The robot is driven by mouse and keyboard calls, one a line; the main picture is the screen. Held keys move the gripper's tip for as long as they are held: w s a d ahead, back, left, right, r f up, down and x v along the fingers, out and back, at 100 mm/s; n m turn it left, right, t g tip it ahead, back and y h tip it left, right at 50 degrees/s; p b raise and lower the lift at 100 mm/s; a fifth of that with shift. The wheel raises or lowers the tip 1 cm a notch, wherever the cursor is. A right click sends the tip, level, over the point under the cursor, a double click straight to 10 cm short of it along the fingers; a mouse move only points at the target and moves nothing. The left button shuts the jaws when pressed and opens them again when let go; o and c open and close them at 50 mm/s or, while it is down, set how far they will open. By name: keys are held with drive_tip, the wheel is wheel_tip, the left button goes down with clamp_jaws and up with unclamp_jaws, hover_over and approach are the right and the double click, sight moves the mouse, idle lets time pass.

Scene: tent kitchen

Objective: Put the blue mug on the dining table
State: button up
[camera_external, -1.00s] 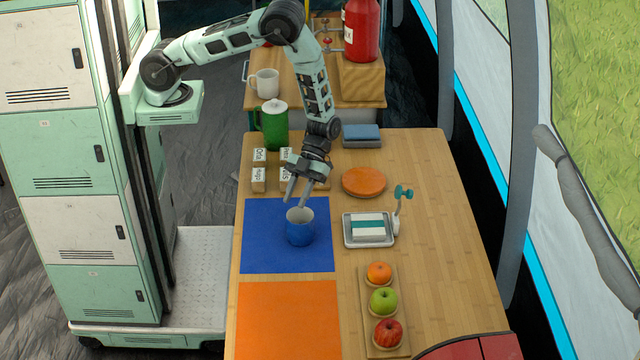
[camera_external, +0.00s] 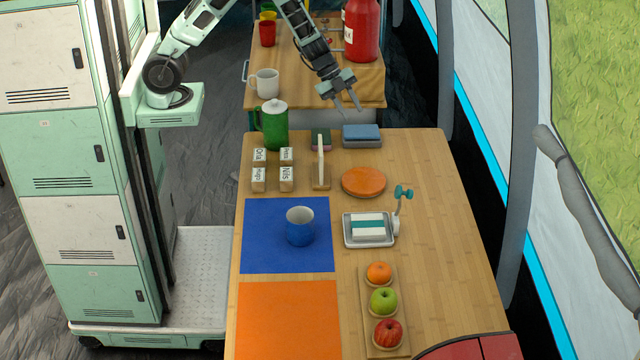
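The blue mug (camera_external: 300,228) stands upright on the blue placemat (camera_external: 262,258) on the wooden dining table (camera_external: 440,250). Its inside is pale. My gripper (camera_external: 350,108) is far behind the mug, above the gap between the dining table and the counter at the back. Its fingers look spread apart, with nothing seen between them.
Near the mug are a white dish with a teal-striped block (camera_external: 369,229), an orange disc (camera_external: 363,182), name blocks (camera_external: 259,180) and a fruit tray (camera_external: 370,350). A green pitcher (camera_external: 274,128) and blue box (camera_external: 361,134) stand farther back. An orange placemat (camera_external: 287,320) is bare.

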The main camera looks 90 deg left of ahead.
drive_tip(key=s+a+r+n+y, duration=0.4)
drive_tip(key=s+a+n, duration=0.2)
drive_tip(key=a, duration=0.5)
drive_tip(key=s+a+r+n+y, duration=0.4)
drive_tip(key=s+a+n, duration=0.1)
drive_tip(key=a, duration=0.5)
drive_tip(key=s+a+r+n+g, duration=0.1)
drive_tip(key=s+n+g, duration=0.15)
drive_tip(key=s, duration=0.45)
drive_tip(key=s+a+n+g, duration=0.2)
drive_tip(key=s+n, duration=0.2)
drive_tip(key=s, duration=0.3)
drive_tip(key=s+d+n+g+h, duration=0.1)
drive_tip(key=s+d+n+h, duration=0.2)
drive_tip(key=s, duration=0.7)
drive_tip(key=d+n, duration=0.2)
drive_tip(key=d, duration=0.1)
drive_tip(key=shift+r, duration=0.25)
